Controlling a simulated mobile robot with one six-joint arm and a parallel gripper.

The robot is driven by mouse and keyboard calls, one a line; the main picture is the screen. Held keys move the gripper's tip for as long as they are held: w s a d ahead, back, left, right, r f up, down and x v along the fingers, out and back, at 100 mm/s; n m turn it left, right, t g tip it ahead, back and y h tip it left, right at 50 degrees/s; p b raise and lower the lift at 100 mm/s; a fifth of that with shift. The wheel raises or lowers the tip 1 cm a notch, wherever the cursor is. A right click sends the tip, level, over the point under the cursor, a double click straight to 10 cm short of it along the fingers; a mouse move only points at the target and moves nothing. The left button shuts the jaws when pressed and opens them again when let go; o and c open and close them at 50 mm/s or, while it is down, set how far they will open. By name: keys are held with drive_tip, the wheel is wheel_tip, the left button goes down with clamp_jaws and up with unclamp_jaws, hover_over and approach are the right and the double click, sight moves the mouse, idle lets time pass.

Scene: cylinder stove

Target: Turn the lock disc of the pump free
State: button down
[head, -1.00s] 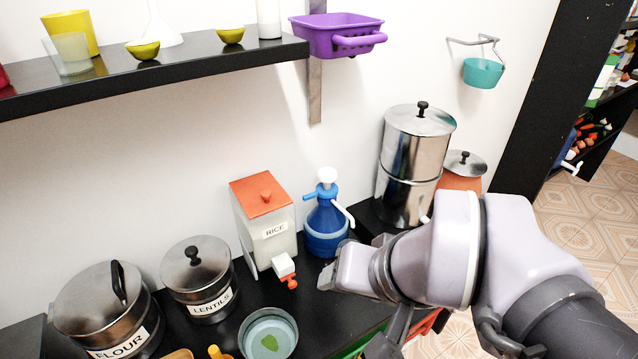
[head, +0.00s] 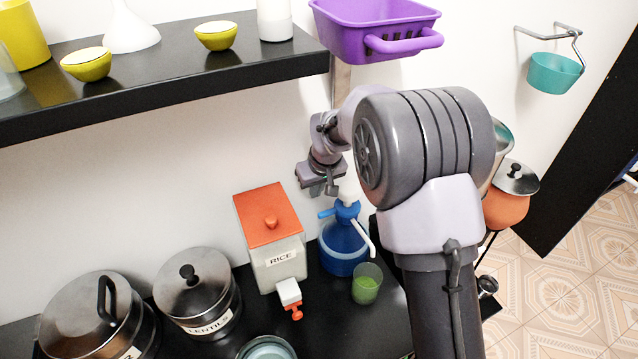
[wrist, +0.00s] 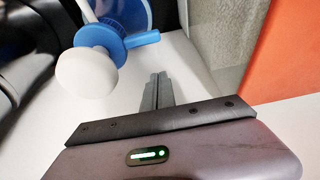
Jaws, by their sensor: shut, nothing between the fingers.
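The pump has a blue jug body (head: 341,255), a white top knob (head: 350,197) and a white spout (head: 364,236). Its blue lock disc (head: 346,211) sits under the knob, with a tab sticking out to the left. In the wrist view the white knob (wrist: 87,73) is at upper left, and the disc's blue tab (wrist: 145,39) points right. My gripper (head: 331,189) is above and just left of the pump top. In the wrist view its fingertips (wrist: 158,76) are together and empty, close to the tab with an apparent gap. Exact depth is unclear.
The rice dispenser (head: 272,240) stands close left of the pump. A cup with green contents (head: 366,284) stands in front of it. The black shelf (head: 180,88) and purple basket (head: 375,30) are overhead. My arm hides most of the steel container at right.

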sight(323, 213)
drive_tip(key=s+f, duration=0.1)
drive_tip(key=s+d+f+b, duration=0.1)
drive_tip(key=s, duration=0.1)
drive_tip(key=shift+d+b, duration=0.15)
drive_tip(key=shift+b, duration=0.15)
idle(0.3)
drive_tip(key=s+n+b, duration=0.1)
drive_tip(key=n+y, duration=0.1)
drive_tip(key=n, duration=0.1)
drive_tip(key=shift+s+d+f+b, duration=0.15)
drive_tip(key=shift+s+d+b, duration=0.2)
drive_tip(key=shift+s+b, duration=0.05)
drive_tip(key=shift+s+d+n+g+y+b, duration=0.3)
drive_tip(key=shift+s+d+n+g+b, duration=0.3)
drive_tip(key=shift+s+d+n+b, duration=1.25)
drive_tip(key=shift+d+m, duration=0.2)
drive_tip(key=shift+m, duration=0.05)
